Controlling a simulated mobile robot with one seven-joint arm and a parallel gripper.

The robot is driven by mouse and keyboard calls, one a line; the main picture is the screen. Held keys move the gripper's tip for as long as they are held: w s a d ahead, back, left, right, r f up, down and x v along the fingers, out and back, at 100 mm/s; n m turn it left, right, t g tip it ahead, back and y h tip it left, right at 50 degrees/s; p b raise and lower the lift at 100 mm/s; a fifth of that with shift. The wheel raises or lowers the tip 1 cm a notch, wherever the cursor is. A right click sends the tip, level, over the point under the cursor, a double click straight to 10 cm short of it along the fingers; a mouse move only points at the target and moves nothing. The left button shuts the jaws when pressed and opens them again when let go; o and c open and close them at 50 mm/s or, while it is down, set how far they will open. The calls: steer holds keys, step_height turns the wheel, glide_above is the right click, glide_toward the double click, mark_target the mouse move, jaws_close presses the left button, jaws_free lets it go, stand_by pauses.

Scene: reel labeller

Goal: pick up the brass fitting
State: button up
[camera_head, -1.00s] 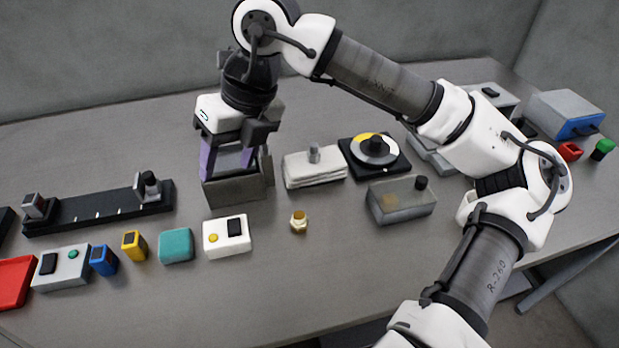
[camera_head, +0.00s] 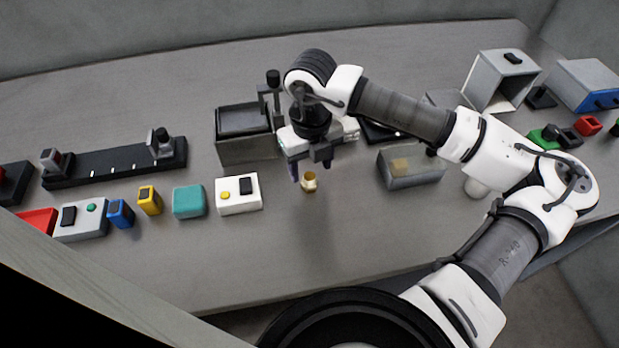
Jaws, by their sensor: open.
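The brass fitting (camera_head: 309,181) is a small gold piece standing on the grey table, to the right of the white box with a yellow button. My gripper (camera_head: 311,176) hangs from above with its fingers pointing down, just above and behind the fitting. The fingers are apart, one showing to the left of the fitting and one to its right. Nothing is held between them. I cannot tell how high the fingertips are above the table.
The white button box (camera_head: 238,195) stands left of the fitting. A clear-lidded box (camera_head: 411,167) stands to the right. A dark grey open-topped box (camera_head: 247,150) is behind left. The table (camera_head: 320,235) in front of the fitting is clear.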

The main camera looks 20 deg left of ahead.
mark_target(309, 175)
steer(key=shift+s+f+p, duration=0.15)
steer(key=shift+f+p, duration=0.55)
steer(key=shift+f, duration=1.4)
steer(key=shift+c, duration=0.4)
steer(key=shift+a, duration=0.1)
steer(key=c, duration=1)
steer(key=shift+r, duration=0.1)
